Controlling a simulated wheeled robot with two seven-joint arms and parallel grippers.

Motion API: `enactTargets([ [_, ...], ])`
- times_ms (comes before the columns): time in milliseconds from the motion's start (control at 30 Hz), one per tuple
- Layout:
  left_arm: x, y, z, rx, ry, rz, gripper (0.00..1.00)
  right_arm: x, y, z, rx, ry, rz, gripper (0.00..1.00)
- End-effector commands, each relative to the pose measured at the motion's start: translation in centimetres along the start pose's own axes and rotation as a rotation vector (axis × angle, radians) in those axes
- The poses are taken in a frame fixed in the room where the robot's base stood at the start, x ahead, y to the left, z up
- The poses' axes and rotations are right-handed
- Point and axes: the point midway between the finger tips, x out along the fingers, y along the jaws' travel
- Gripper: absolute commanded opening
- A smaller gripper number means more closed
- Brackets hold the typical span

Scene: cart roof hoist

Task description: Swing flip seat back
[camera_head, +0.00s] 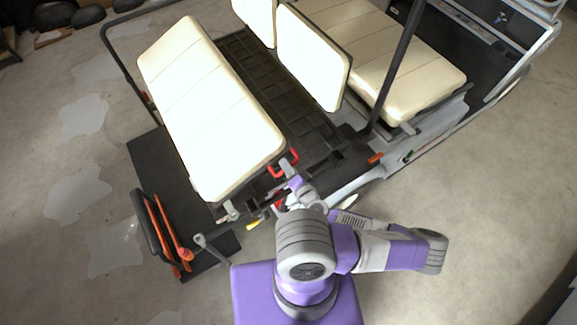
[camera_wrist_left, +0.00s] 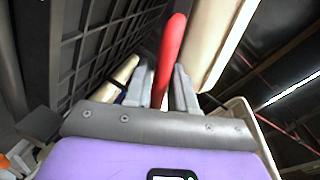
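The flip seat has a long cream cushion (camera_head: 208,105) at the rear of the cart, lying slantwise at the left in the head view. A red handle (camera_head: 284,166) sticks out by its near lower corner. My left gripper (camera_head: 287,165) is at this handle. In the left wrist view the red handle (camera_wrist_left: 170,50) stands between the two grey fingers (camera_wrist_left: 162,85), which look closed on it. A cream cushion edge (camera_wrist_left: 219,40) shows just right of the handle there. My right gripper is not in view.
A cream front seat (camera_head: 405,70) and upright cream backrests (camera_head: 313,57) lie beyond the dark ribbed floor (camera_head: 262,75). A dark roof post (camera_head: 398,65) rises at the right. An orange and black folded frame (camera_head: 163,235) stands at left. Concrete floor is free around the cart.

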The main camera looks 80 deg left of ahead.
Motion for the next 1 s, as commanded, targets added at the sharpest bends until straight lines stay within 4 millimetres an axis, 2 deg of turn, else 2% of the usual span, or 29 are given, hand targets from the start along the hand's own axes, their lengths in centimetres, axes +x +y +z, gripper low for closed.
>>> enactTargets([
  [100, 0.0, 0.0, 0.1, 0.001, -0.001, 0.0, 0.38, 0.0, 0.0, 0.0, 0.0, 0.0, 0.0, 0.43],
  [433, -0.1, -0.6, -0.3, -0.001, 0.003, -0.001, 0.38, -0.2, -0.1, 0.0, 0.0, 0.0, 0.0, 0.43],
  [567, -0.5, -2.4, -1.1, -0.002, 0.003, -0.003, 0.38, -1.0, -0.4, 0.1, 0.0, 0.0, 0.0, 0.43],
  [800, -1.6, -7.4, -3.1, -0.004, 0.003, -0.003, 0.38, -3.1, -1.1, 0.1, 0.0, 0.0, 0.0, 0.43],
  [1000, -1.9, -8.8, -3.7, -0.001, 0.003, -0.001, 0.38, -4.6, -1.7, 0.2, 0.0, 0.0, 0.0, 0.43],
])
